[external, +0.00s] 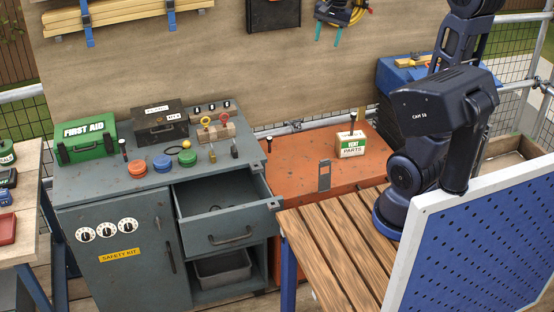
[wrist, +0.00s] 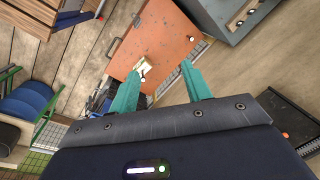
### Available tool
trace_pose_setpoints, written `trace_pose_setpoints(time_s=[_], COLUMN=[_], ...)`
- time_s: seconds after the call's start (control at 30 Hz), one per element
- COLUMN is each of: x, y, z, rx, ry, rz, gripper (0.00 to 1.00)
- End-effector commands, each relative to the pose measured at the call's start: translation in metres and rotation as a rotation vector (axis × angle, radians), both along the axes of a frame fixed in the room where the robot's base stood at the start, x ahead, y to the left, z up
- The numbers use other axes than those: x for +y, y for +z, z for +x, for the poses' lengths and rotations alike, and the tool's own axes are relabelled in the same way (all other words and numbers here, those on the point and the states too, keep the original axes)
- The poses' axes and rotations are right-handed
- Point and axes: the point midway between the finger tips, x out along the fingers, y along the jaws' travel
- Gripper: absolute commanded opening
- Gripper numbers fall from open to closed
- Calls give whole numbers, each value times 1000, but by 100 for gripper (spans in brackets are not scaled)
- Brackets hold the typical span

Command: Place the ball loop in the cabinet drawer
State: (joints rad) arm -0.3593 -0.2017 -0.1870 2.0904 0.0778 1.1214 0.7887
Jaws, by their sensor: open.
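The ball loop, a small yellow ball (external: 186,144) with a thin black cord loop beside it, lies on top of the grey cabinet (external: 70,183), behind the blue and green discs.
Red, blue and green discs, a first aid box (external: 86,139), a black box (external: 160,122) and a wooden block with rings (external: 215,131) crowd the cabinet top. An orange chest (external: 300,165), slatted table (external: 335,240) and blue pegboard (external: 480,240) stand to the right.

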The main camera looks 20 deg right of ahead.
Motion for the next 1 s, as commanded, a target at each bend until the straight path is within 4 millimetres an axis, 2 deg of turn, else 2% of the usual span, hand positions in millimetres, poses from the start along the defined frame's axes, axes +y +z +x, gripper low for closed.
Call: trace_pose_setpoints(time_s=[0.03,0.2,0.5,0.7,1.0], x=[11,42,110,163,252], y=[-3,-12,-39,-65,-115], z=[14,54,115,148,182], rx=[23,91,188,229,248], ry=[-30,-153,-372,-517,-726], rz=[0,-5,-52,-104,-204], gripper=[48,48,48,48,48])
